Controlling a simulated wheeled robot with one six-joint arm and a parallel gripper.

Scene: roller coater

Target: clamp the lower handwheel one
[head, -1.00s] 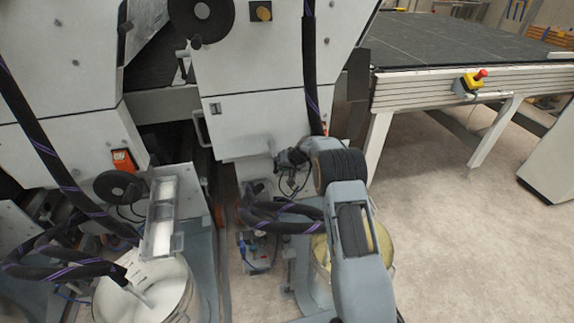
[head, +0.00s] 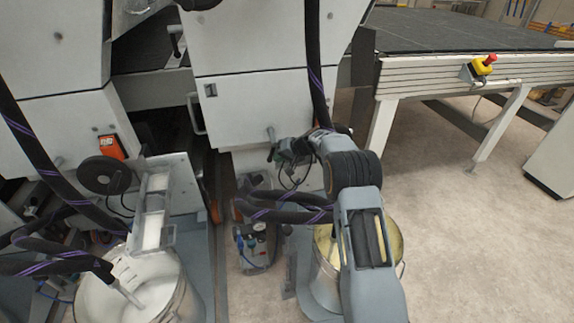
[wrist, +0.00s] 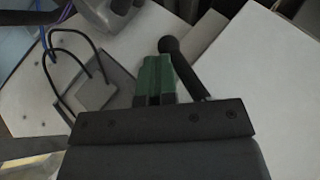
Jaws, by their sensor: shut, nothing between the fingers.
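My gripper (head: 273,153) is at the lower front of the middle grey machine, and its green fingers (wrist: 153,78) are shut and empty in the wrist view. A dark lever with a round knob (wrist: 186,66) stands just right of the fingers in the wrist view; I cannot tell whether they touch. A small lever end (head: 270,133) shows just above the gripper in the head view. A black handwheel (head: 104,175) is on the left machine, well left of the gripper. Another dark wheel (head: 198,4) is cut off at the top edge.
Black hoses (head: 285,208) hang below and beside my arm. A bucket with white fluid (head: 150,290) stands at front left. Another bucket (head: 398,250) is partly hidden by my arm. A conveyor table (head: 460,70) with a red stop button (head: 490,60) is at right; floor there is clear.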

